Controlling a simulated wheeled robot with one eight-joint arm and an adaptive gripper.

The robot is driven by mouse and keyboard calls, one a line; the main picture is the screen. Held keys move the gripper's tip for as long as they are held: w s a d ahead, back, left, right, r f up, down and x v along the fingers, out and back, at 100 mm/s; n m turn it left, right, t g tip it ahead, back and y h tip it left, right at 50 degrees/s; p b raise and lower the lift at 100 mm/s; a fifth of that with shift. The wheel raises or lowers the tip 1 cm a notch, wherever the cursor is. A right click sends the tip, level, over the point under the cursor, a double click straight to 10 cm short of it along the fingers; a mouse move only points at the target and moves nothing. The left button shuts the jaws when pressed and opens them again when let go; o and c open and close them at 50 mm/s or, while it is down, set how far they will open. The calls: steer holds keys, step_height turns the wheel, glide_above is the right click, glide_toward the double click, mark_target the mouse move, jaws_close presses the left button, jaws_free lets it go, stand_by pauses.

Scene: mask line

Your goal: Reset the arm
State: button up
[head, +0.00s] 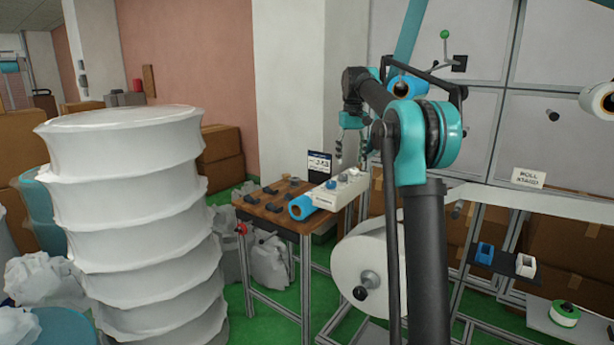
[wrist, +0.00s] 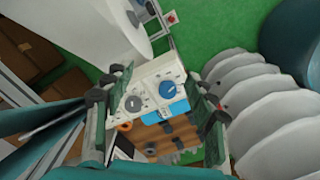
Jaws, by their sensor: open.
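My gripper (head: 351,155) hangs from my teal and black arm, pointing down above a white control box (head: 325,199) at the right end of a small wooden-topped table (head: 280,222). In the wrist view the fingers of my gripper (wrist: 152,100) are spread, with nothing held between them. The control box (wrist: 152,78) shows beyond the fingers there, with a blue knob (wrist: 168,88) and a grey knob (wrist: 133,103). The fingertips look apart from the box, though the exact gap is hard to tell.
A large white roll (head: 368,265) is below my arm. A shelf with tape dispensers (head: 506,262) is at the right.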

steer(key=s+d+f+m+t, duration=0.1)
steer(key=s+f, duration=1)
steer(key=s, duration=0.2)
steer(key=s+d+f+m+t, duration=0.1)
steer(key=s+f, duration=0.9)
steer(key=s, duration=0.4)
steer(key=s+d+f+t, duration=0.2)
steer(key=s+f, duration=0.9)
steer(key=s, duration=0.3)
steer(key=shift+s+f+m, duration=0.15)
steer(key=shift+f+m, duration=0.15)
steer(key=shift+m, duration=0.1)
